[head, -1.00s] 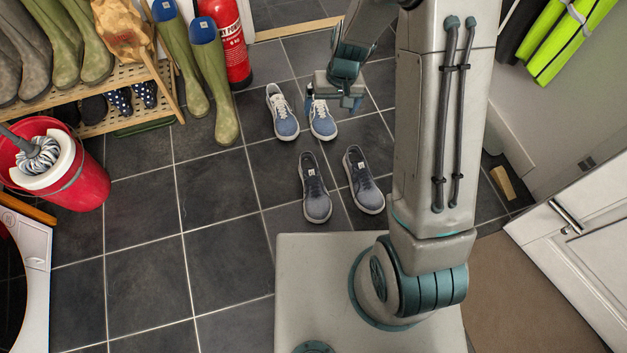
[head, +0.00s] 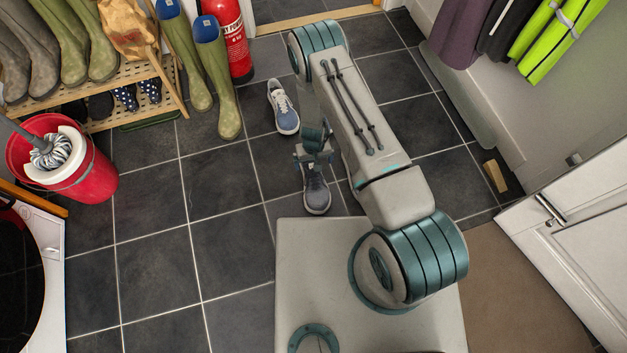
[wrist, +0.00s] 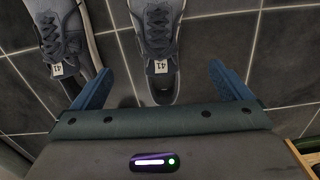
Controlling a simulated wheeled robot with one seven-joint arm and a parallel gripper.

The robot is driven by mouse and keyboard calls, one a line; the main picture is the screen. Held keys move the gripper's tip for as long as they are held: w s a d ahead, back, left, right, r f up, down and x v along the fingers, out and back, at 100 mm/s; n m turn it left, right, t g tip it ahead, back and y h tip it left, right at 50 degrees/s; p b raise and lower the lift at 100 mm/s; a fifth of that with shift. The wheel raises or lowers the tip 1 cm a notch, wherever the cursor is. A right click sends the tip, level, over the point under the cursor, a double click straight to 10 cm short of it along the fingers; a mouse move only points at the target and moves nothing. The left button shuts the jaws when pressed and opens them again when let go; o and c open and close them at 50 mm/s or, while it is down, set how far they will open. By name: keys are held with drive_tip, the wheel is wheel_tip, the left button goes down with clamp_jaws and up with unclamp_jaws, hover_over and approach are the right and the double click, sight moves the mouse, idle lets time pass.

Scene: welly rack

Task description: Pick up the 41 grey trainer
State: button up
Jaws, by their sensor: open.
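A grey trainer (head: 317,196) is on the dark tiled floor, partly hidden by my gripper (head: 312,158), which is over its far end in the head view. In the wrist view, two grey trainers with tags reading 41 show. One trainer (wrist: 160,35) is centred between the open fingers of my gripper (wrist: 160,70), its heel end nearest the palm. The other trainer (wrist: 60,30) lies to the left, beyond the left finger. My gripper is empty; whether the fingers are level with the shoe is unclear. In the head view my arm hides the second grey trainer.
A blue trainer (head: 284,108) lies farther back; my arm hides its mate. Green wellies (head: 217,75) stand by a wooden rack (head: 135,75) and a red extinguisher (head: 231,40). A red mop bucket (head: 92,180) is at left. Floor tiles left of the trainers are clear.

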sight(314, 173)
wheel_tip(314, 173, down, 8)
drive_tip(key=b, duration=0.2)
drive_tip(key=shift+f+b, duration=0.2)
drive_tip(key=shift+b, duration=0.1)
drive_tip(key=shift+w+f+b, duration=0.15)
drive_tip(key=shift+f+b, duration=0.5)
drive_tip(key=shift+f, duration=0.75)
drive_tip(key=shift+w+f+b, duration=0.1)
drive_tip(key=shift+f+b, duration=0.5)
drive_tip(key=shift+f, duration=0.75)
drive_tip(key=shift+r, duration=0.1)
drive_tip(key=c, duration=1.2)
